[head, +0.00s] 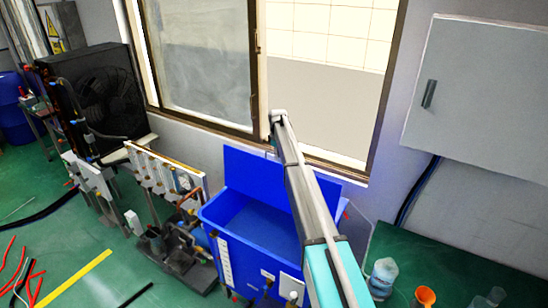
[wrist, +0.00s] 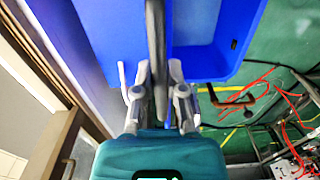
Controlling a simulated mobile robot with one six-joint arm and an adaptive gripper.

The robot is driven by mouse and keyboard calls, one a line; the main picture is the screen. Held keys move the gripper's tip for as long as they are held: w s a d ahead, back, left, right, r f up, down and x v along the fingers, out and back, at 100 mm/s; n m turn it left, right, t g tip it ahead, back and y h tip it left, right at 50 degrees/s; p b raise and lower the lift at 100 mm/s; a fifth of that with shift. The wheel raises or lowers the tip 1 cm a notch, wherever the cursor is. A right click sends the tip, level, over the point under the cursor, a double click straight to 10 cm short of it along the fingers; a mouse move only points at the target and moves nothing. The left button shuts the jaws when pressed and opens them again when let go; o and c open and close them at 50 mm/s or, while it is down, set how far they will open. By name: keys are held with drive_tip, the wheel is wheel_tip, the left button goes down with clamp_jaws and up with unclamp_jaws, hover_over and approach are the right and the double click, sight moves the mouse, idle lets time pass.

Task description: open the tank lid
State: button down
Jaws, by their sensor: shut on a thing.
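The blue tank (head: 213,238) stands on the floor at the centre of the head view, open at the top. Its blue lid (head: 245,168) stands raised, roughly upright, along the tank's back edge by the window wall. In the wrist view the tank rim (wrist: 212,68) is at the upper right and blue panel, which looks like the lid (wrist: 110,40), is at the upper left. My gripper (wrist: 158,85) is shut on a long grey bar (wrist: 156,40) that runs up between the fingers, in front of the blue. Where the bar joins the lid is not clear.
A window with a dark frame (head: 258,70) is behind the tank. A grey wall cabinet (head: 480,95) is at the right. Piping and valves (head: 180,250) crowd the tank's left side. A bottle (head: 382,278) and an orange cup (head: 425,297) are at the lower right.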

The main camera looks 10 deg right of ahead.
drive_tip(key=c, duration=0.7)
unclamp_jaws()
drive_tip(key=shift+r, duration=0.15)
